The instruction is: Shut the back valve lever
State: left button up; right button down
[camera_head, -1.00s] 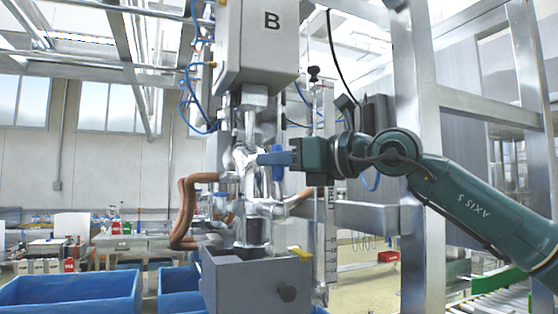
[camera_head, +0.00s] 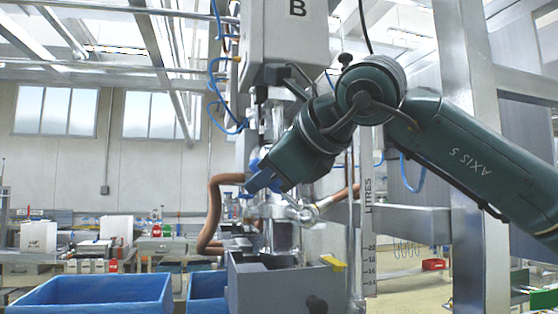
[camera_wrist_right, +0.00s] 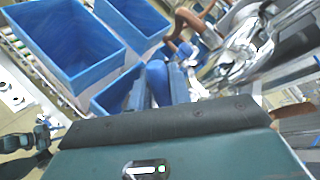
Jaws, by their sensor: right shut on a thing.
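My right gripper (camera_head: 262,178) reaches in from the right, tilted down to the left, at the shiny metal valve (camera_head: 283,222) under the white box marked B. Its blue-tipped fingers are shut on the valve lever's blue grip (camera_wrist_right: 157,80), which shows between them in the right wrist view (camera_wrist_right: 160,92). In the head view, the gripper and forearm hide most of the lever and the upper valve. I cannot tell from these views whether this is the back lever or how far it is turned.
White box B (camera_head: 285,40) hangs above the valve. A grey box (camera_head: 285,285) stands below. Blue bins (camera_head: 95,292) are at the lower left. A brown hose (camera_head: 214,210) curves left of the valve. A metal post (camera_head: 465,150) stands close behind my right arm.

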jog(key=shift+s+a+f+n+h, duration=0.1)
jog(key=shift+a+f+n+h, duration=0.4)
jog(key=shift+a+h, duration=0.1)
jog(key=shift+s+a+f+n+h, duration=0.1)
jog(key=shift+a+f+n+h, duration=0.1)
jog(key=shift+f+n+h, duration=0.6)
jog(key=shift+a+f+n+h, duration=0.2)
jog(key=shift+f+n+h, duration=0.35)
jog(key=shift+f+h, duration=0.3)
jog(key=shift+s+a+f+n+h, duration=0.1)
jog(key=shift+a+f+n+h, duration=0.1)
jog(key=shift+f+n+h, duration=0.65)
jog(key=shift+f, duration=0.25)
jog(key=c, duration=1.4)
grip_release()
jog(key=shift+o, duration=0.3)
jog(key=shift+w, duration=0.1)
